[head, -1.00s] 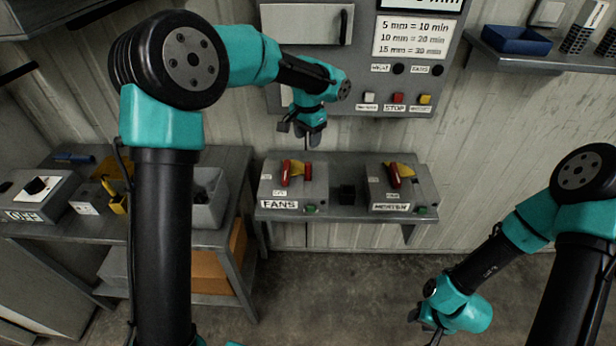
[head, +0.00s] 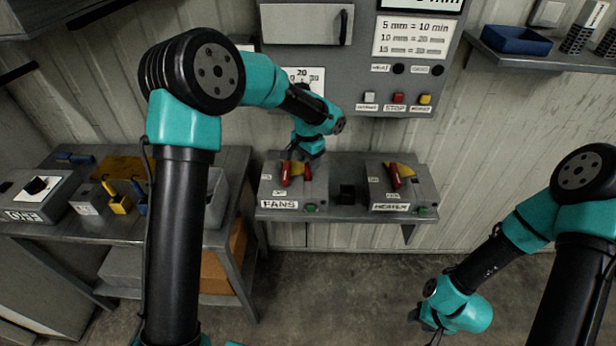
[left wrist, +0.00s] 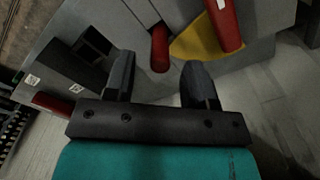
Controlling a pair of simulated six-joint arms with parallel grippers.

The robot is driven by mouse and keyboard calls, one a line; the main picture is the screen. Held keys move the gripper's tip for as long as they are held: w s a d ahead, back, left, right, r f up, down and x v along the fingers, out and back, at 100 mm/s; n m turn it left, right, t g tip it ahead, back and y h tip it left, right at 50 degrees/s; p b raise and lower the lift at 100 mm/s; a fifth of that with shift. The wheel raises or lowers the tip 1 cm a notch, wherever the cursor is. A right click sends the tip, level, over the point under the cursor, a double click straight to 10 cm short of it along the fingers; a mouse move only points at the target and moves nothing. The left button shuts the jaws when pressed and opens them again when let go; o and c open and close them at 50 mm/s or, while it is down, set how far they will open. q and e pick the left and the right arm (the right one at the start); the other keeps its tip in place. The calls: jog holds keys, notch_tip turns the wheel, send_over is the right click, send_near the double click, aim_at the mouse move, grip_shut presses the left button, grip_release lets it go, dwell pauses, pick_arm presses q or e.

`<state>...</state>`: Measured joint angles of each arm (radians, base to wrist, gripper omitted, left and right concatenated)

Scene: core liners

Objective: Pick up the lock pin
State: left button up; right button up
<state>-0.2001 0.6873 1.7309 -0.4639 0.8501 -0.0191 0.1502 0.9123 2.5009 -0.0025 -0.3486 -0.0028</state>
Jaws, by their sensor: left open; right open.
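The lock pin appears to be the short red peg (head: 308,170) on the right side of the FANS switch box (head: 279,205). In the left wrist view, the red peg (left wrist: 160,48) stands beyond and between my left fingertips, apart from them. Beside it, a larger red handle (left wrist: 225,24) crosses a yellow plate (left wrist: 190,42). My left gripper (head: 310,153) is just above and behind the FANS box; in the left wrist view it is open and empty (left wrist: 158,75). My right gripper (head: 424,318) hangs low at the right, far from the boxes, partly hidden by its wrist.
The HEATER box (head: 402,190) has a similar red handle. A black block (head: 347,194) stands between the boxes on the shelf (head: 340,215). A panel with a dial and buttons (head: 398,98) is on the wall above. The left bench (head: 120,232) holds an OFF box and tools.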

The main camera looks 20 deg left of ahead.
aim_at(308, 177)
pick_arm(q)
notch_tip(308, 177, down, 5)
dwell(0.3)
dwell(0.4)
grip_shut()
